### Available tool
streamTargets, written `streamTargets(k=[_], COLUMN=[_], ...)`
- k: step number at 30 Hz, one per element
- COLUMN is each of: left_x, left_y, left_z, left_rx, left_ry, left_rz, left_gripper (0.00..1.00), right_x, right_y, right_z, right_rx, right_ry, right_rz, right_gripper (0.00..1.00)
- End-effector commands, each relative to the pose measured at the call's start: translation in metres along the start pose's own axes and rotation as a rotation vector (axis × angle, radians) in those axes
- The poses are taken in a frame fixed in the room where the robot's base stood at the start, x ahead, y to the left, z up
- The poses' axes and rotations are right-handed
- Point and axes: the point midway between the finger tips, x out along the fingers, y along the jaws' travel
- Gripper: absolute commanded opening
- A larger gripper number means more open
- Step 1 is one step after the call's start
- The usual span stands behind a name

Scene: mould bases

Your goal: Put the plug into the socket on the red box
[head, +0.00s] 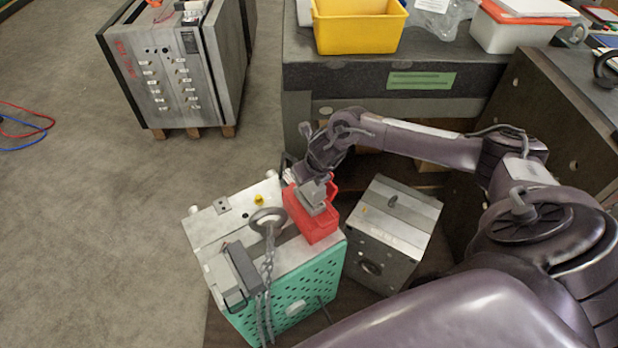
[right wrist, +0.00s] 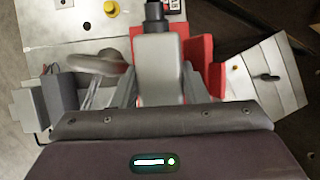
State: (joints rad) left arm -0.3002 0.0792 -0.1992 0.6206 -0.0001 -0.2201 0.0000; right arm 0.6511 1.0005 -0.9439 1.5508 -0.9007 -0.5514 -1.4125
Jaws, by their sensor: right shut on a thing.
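The red box (head: 318,226) sits on top of the mould base with the green perforated side, near its right edge. It also shows in the right wrist view (right wrist: 198,52), partly hidden behind the plug. My right gripper (head: 313,192) points down at the red box and is shut on the grey plug (right wrist: 160,68). A dark cable end (right wrist: 155,10) is at the plug's far end. The plug is over or against the red box; I cannot tell whether it is seated in the socket, which is hidden. My left gripper is not in view.
The green-sided mould base (head: 235,215) carries a lifting ring (head: 268,218) with a chain beside the red box. A smaller steel mould block (head: 392,225) stands to its right. A workbench with a yellow bin (head: 358,28) is behind. Open floor lies to the left.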

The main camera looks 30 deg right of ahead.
Motion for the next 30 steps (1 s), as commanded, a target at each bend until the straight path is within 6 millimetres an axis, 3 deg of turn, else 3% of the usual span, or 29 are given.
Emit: streamTargets(k=[30], left_x=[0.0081], left_y=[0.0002], left_z=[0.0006], left_rx=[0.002], left_ry=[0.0], left_rz=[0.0], left_gripper=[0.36], right_x=[0.0054], right_y=[0.0002], right_z=[-0.0013], right_rx=[0.0], right_ry=[-0.004], right_rz=[0.0], right_gripper=[0.03])
